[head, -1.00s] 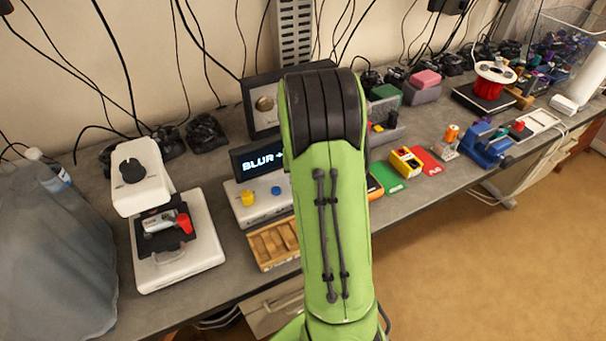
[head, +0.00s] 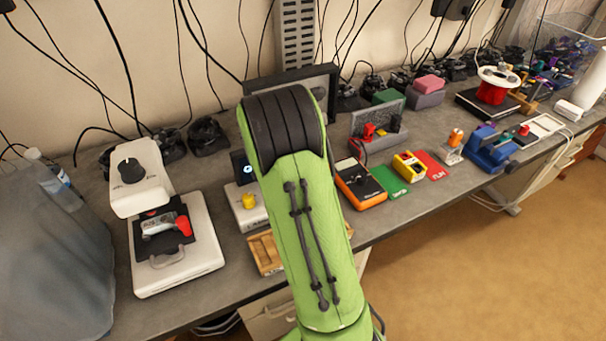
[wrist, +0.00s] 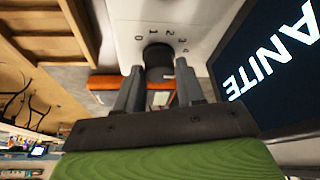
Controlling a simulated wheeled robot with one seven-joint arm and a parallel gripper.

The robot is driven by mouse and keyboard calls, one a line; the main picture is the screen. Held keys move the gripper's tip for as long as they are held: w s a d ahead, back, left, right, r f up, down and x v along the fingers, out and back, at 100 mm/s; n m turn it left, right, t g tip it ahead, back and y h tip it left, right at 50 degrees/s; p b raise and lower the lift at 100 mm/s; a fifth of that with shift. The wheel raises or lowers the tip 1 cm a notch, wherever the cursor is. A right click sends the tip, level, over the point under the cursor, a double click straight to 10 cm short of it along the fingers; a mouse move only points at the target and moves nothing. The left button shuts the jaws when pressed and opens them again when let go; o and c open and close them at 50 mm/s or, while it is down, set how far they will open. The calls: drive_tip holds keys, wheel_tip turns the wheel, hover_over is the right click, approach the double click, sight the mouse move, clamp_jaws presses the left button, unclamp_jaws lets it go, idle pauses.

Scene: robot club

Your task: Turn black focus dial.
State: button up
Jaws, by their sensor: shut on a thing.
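The black focus dial (wrist: 158,56) shows in the wrist view on a pale panel with printed numbers from 0 to 4 around it. My gripper (wrist: 158,88) is shut on the dial, one finger at each side. Beside the panel, a dark screen (wrist: 262,75) shows large white letters ending in "ANITE". In the head view, the white console (head: 243,213) with a yellow knob (head: 248,201) stands partly behind my green arm. The arm hides the dial and gripper there, and most of the screen (head: 242,168).
A wooden rack (head: 264,254) lies in front.

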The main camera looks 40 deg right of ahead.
drive_tip(key=shift+m+g, duration=0.3)
drive_tip(key=shift+m, duration=0.5)
drive_tip(key=shift+f, duration=0.1)
drive_tip(key=o, duration=1)
drive_tip(key=p+v, duration=0.3)
drive_tip(key=v, duration=1.3)
drive_tip(key=shift+w+d, duration=0.1)
drive_tip(key=shift+w, duration=0.05)
